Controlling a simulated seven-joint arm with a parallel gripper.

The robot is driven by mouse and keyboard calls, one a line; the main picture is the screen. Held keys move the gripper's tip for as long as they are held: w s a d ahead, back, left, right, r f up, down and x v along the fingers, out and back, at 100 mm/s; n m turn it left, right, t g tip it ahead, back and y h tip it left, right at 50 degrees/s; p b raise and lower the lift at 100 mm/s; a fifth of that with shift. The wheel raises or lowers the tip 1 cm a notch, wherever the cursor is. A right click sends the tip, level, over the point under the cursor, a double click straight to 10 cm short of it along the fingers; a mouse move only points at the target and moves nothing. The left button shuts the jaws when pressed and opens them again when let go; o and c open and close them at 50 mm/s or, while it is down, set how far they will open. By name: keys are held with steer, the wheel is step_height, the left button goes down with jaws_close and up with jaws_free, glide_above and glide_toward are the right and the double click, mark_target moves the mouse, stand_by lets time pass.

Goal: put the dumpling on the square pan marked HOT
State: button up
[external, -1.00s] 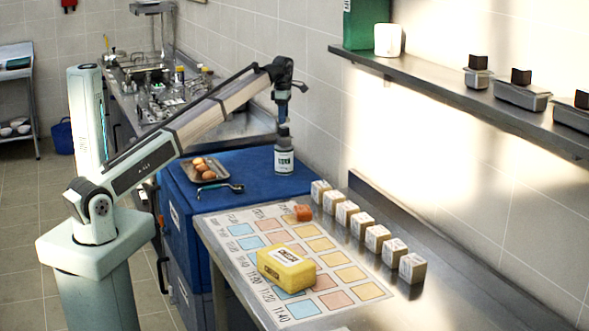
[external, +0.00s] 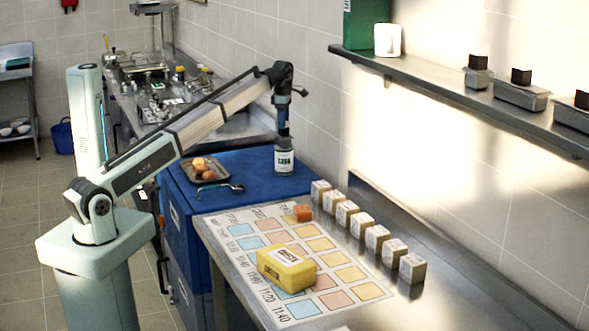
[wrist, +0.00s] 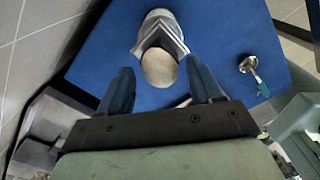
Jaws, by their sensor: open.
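My gripper (external: 284,132) is open and points down at a white labelled container (external: 284,161) on the blue top. In the wrist view my gripper's fingers (wrist: 161,78) stand on either side of a round beige top (wrist: 158,69), which seems to belong to that container. Its grey and white body shows beyond. Several brown round pieces (external: 204,169) lie in a small metal tray (external: 217,179) left of the container; I cannot tell whether one is the dumpling. I cannot make out a pan marked HOT.
A spoon-like utensil (external: 222,187) lies in front of the tray. A wall shelf (external: 450,103) holds metal containers.

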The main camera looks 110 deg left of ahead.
step_height(320, 180, up, 12)
steer(key=shift+r, duration=0.15)
stand_by(0.5)
